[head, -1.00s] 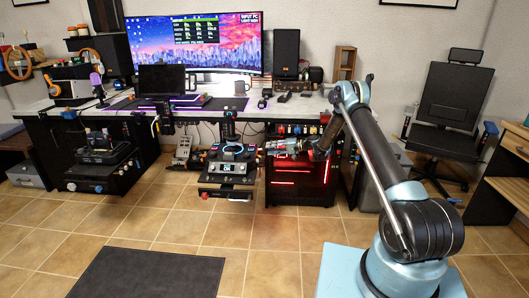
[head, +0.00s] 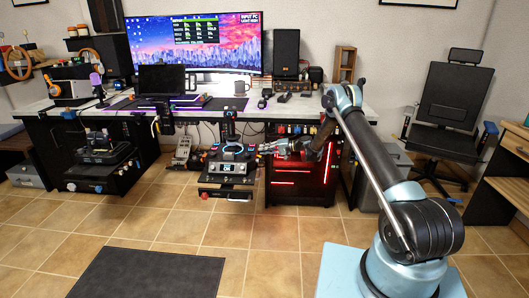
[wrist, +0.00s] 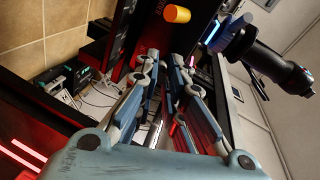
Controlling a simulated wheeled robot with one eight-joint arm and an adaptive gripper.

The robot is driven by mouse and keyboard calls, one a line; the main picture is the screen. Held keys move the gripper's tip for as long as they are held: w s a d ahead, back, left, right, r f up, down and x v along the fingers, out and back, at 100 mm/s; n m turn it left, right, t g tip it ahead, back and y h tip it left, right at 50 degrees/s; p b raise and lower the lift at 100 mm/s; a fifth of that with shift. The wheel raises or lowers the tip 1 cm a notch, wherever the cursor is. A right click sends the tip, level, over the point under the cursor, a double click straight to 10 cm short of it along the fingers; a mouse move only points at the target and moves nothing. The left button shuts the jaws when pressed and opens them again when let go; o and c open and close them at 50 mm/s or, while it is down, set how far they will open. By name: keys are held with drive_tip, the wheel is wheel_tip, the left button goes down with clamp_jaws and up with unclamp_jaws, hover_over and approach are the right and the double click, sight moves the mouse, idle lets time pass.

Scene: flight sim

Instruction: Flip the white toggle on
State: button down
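I cannot make out a white toggle for certain in either view. A black control panel (head: 230,168) with a blue-lit ring and small switches stands under the desk's front edge in the head view. My gripper (head: 266,147) is just to the right of this panel, level with its top. In the wrist view my gripper (wrist: 165,58) shows two blue-grey fingers with a narrow gap between the tips. Nothing is held between them. An orange cylindrical knob (wrist: 176,13) lies beyond the fingertips, apart from them.
A black joystick (wrist: 265,55) stands right of the fingers in the wrist view. A red-lit black cabinet (head: 300,185) is below my arm. The desk (head: 345,112) is behind, with a wide monitor (head: 195,40). Tiled floor in front is mostly clear, with a dark mat (head: 150,275).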

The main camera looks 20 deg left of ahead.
drive_tip(key=shift+r, duration=0.1)
drive_tip(key=shift+a+r+h, duration=0.1)
drive_tip(key=shift+r+h, duration=0.2)
drive_tip(key=shift+h, duration=0.7)
drive_tip(key=c, duration=1.6)
unclamp_jaws()
drive_tip(key=shift+c, duration=0.2)
drive_tip(key=v, duration=1.2)
drive_tip(key=shift+s, duration=0.1)
